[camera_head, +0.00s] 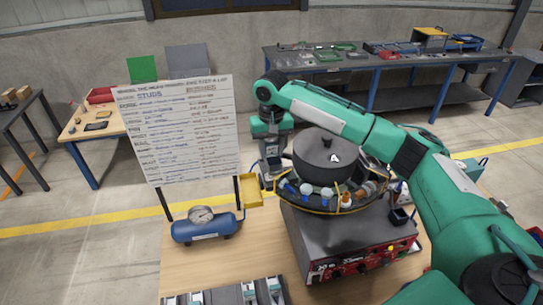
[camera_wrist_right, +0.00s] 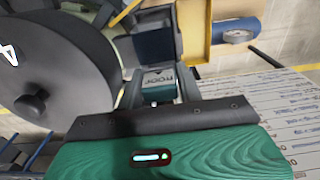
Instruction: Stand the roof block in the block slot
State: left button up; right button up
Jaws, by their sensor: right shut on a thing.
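My right arm reaches over from the right in the head view, and its gripper (camera_head: 271,168) points down at the left rear of the bowl feeder (camera_head: 325,160). In the right wrist view the gripper (camera_wrist_right: 160,88) is shut on the roof block (camera_wrist_right: 158,78), a small green block with a pale face lettered "ROOF". I cannot make out the block in the head view. A block slot cannot be identified for certain; a rack (camera_head: 228,295) with several pale and dark pieces is cut off by the bottom edge. My left gripper is not in view.
A yellow bin (camera_head: 250,190) stands just left of the feeder. A blue air tank (camera_head: 203,230) with a gauge and a large written board (camera_head: 185,130) stand at left. Small parts lie around the feeder's rim. The wooden tabletop (camera_head: 230,255) is clear between tank and rack.

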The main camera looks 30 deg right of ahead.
aim_at(271, 154)
notch_tip(271, 154, down, 4)
jog(key=shift+r+p, duration=0.25)
jog(key=shift+p, duration=0.55)
jog(key=shift+f, duration=0.4)
jog(key=shift+f, duration=0.1)
jog(key=o, duration=1.1)
jog(key=shift+o, duration=0.2)
